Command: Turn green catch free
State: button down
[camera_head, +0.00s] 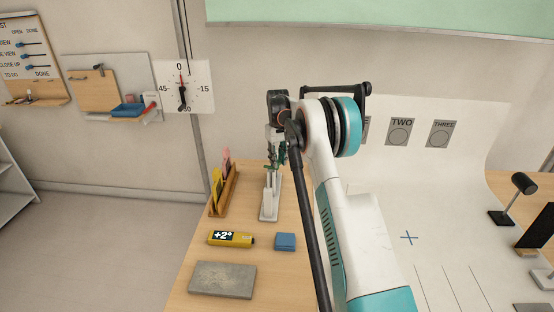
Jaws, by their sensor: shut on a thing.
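The green catch (282,158) shows as small dark green parts at the top of a narrow white stand (270,200) on the wooden table. My gripper (275,155) is over the top of this stand, shut on the green catch. My arm and wrist hide much of the catch, so its exact angle cannot be told.
Left of the stand is a wooden rack (229,193) with yellow and pink cards. In front lie a yellow "+2°" device (231,239), a blue block (285,242) and a grey slab (222,279). A dial (185,87) hangs behind. A black lamp (523,184) stands right.

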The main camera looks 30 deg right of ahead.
jog(key=shift+w+d+n, duration=0.2)
jog(key=shift+w+n, duration=0.05)
jog(key=shift+n, duration=0.85)
jog(key=c, duration=1.4)
grip_release()
jog(key=shift+o, duration=0.2)
notch_tip(320, 180, up, 12)
